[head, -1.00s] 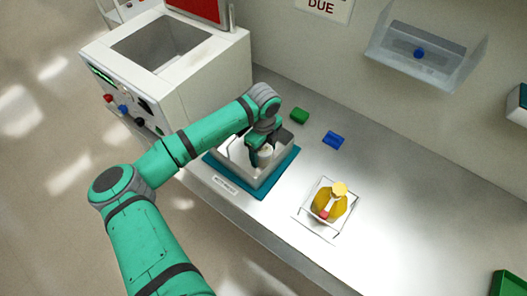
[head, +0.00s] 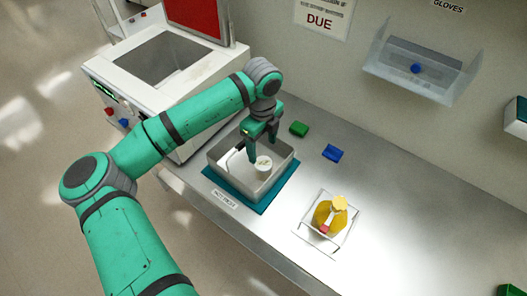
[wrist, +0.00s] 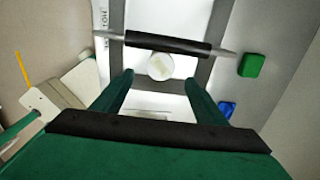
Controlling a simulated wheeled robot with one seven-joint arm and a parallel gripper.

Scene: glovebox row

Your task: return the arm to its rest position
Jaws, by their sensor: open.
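My gripper (head: 262,146) is open and empty, above a metal tray (head: 280,168) in the head view. My green arm reaches from the lower left over the bench to it. A white round cup (head: 264,163) sits in the tray, just below and clear of my fingers. In the wrist view the cup (wrist: 160,66) shows beyond and between my two fingertips (wrist: 158,82). A black-gripped handle (wrist: 168,42) crosses the tray just past it.
The tray stands on a teal mat (head: 285,192). A white machine with an open top (head: 205,70) is close on the left. A green block (head: 299,128), a blue block (head: 333,153) and a rack with a yellow bottle (head: 330,214) are to the right.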

